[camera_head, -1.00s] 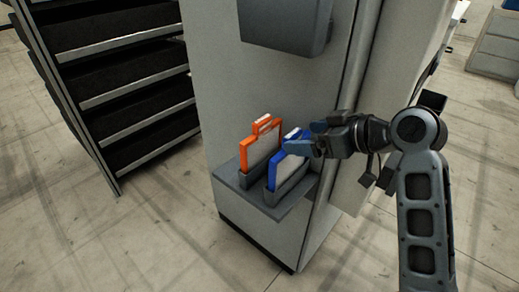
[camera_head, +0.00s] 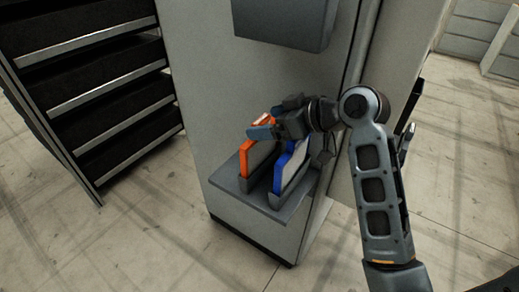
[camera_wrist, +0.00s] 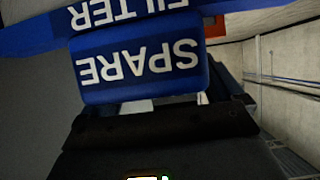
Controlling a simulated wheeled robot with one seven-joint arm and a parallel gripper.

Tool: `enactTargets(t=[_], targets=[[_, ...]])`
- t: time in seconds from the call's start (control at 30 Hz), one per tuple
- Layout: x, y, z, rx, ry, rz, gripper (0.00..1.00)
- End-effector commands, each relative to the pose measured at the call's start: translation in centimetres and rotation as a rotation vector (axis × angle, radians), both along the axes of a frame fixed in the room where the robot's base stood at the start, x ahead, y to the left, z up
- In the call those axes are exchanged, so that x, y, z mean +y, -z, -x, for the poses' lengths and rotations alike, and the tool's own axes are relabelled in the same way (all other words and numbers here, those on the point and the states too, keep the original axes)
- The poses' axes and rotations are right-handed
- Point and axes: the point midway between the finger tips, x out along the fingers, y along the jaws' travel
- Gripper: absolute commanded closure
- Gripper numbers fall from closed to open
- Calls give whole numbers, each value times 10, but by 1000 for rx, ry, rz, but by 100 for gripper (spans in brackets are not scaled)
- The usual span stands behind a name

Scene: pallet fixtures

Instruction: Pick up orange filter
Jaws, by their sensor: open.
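The orange filter (camera_head: 244,161) stands upright in the left slot of a grey shelf holder on the cabinet. My gripper (camera_head: 262,132) is open, at its upper part, and covers some of its top and handle. I cannot tell whether the fingers touch it. The blue filter (camera_head: 280,173) stands just to the right, partly below my gripper and wrist. In the wrist view, a blue surface with upside-down "SPARE FILTER" lettering (camera_wrist: 140,65) fills the upper middle. A small orange patch (camera_wrist: 214,26) shows at the top right. The dark gripper body fills the bottom of that view.
The grey shelf holder (camera_head: 262,204) juts from the cabinet (camera_head: 208,110). A dark grey box (camera_head: 283,22) is fixed to the cabinet above the filters. A rack with black shelves (camera_head: 95,95) stands at left. The floor in front is clear.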

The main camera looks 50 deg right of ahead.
Motion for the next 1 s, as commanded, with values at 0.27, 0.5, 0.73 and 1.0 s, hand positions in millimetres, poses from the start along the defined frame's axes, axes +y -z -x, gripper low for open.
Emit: enactTargets(t=[0.27, 0.5, 0.73, 1.0], targets=[[1, 16, -35, 0, -2, -1, 6], [1, 20, -41, -1, 0, 1, 6], [1, 20, -41, -1, 0, 1, 19], [1, 20, -41, 0, 0, 0, 45]])
